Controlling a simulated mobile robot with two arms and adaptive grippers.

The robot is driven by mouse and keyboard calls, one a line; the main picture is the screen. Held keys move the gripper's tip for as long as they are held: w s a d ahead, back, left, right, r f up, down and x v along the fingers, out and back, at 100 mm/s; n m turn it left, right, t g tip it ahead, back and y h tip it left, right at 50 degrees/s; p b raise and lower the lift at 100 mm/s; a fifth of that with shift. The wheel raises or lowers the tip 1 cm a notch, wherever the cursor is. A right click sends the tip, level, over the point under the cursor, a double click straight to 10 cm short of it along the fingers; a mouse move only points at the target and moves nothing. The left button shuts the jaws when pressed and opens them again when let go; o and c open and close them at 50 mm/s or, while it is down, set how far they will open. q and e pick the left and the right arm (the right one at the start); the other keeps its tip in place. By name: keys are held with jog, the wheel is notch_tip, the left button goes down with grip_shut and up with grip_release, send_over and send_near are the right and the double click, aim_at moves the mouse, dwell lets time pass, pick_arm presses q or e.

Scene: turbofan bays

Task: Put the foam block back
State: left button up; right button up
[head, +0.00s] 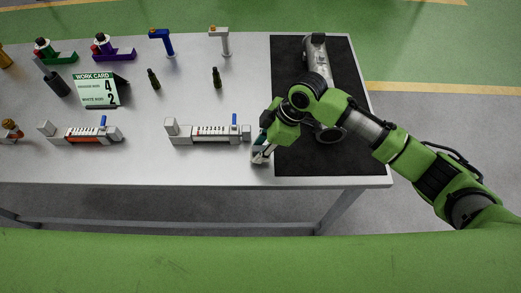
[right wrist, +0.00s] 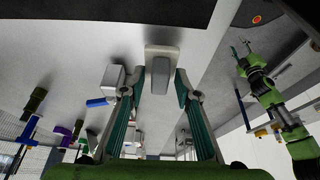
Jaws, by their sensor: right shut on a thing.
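In the right wrist view, a grey rounded block, which looks like the foam block (right wrist: 160,76), is between the fingertips of my right gripper (right wrist: 158,90). It stands at a pale base piece (right wrist: 161,49); I cannot tell whether they are joined. In the head view my right gripper (head: 263,150) points down at the table, just left of the black mat (head: 318,158), and mostly hides the block. My left gripper (right wrist: 241,49) shows small at the upper right of the right wrist view, away from the block; its jaws are too small to judge.
A white gauge unit with a blue lever (head: 208,132) stands close left of my right gripper. A similar unit (head: 80,133) stands farther left. A work card (head: 97,90), small dark bottles (head: 216,77) and a grey metal cylinder (head: 316,58) on the mat are farther back.

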jog(key=shift+s+f+p, duration=0.15)
jog(key=shift+f+p, duration=0.2)
jog(key=shift+f, duration=0.6)
pick_arm(q)
jog(key=shift+r, duration=0.6)
pick_arm(e)
jog(key=shift+f, duration=0.15)
jog(key=shift+f, duration=0.15)
jog(key=o, duration=1)
pick_arm(q)
notch_tip(320, 180, down, 2)
jog(key=shift+f+b, duration=0.1)
jog(key=shift+b, duration=1.1)
pick_arm(e)
jog(key=v, duration=1.2)
jog(key=shift+r, duration=0.25)
